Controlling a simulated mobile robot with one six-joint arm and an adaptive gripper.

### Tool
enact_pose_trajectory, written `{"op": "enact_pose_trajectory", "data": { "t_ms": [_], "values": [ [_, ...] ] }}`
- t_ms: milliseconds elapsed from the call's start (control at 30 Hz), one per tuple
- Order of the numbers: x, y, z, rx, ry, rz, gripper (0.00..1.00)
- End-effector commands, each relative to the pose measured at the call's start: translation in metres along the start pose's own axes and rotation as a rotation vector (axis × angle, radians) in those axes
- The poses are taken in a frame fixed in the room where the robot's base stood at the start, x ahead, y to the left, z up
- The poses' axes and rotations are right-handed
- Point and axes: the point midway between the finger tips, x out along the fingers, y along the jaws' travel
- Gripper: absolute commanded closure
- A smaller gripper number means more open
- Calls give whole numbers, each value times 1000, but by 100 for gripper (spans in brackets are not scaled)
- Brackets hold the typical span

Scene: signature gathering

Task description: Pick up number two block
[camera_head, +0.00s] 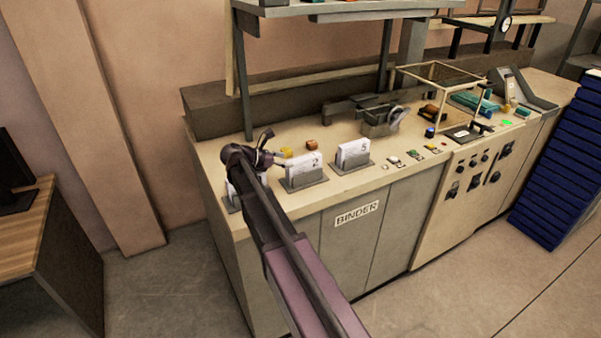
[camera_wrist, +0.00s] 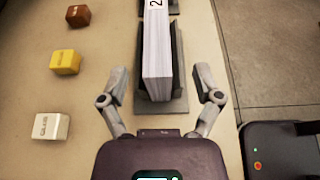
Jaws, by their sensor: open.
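The number two block (camera_head: 301,170) is a white paper block with a black 2, upright in a grey holder (camera_head: 305,184) near the front of the beige counter. In the wrist view the same block (camera_wrist: 157,50) stands in its holder (camera_wrist: 150,107), seen from above with part of the 2 at the top. My gripper (camera_wrist: 161,77) is open, one finger on each side of the block, with visible gaps; it does not grip it. In the head view my gripper (camera_head: 275,149) is just left of the block.
A number 3 block (camera_head: 353,155) stands in a holder to the right. Another holder (camera_head: 233,197) at the left is partly hidden by my arm. White (camera_wrist: 50,126), yellow (camera_wrist: 65,62) and brown (camera_wrist: 78,15) cubes lie left of the gripper. A shelf (camera_head: 320,9) hangs above the counter.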

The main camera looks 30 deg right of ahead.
Motion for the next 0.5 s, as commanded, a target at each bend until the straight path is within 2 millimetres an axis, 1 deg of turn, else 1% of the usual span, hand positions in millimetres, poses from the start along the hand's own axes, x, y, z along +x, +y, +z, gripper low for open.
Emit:
{"op": "enact_pose_trajectory", "data": {
  "t_ms": [267,367,500],
  "values": [
    [1,0,0,0,0,-1,17],
    [5,0,-1,0,0,-1,17],
    [18,2,-2,1,0,-3,17]
  ]
}}
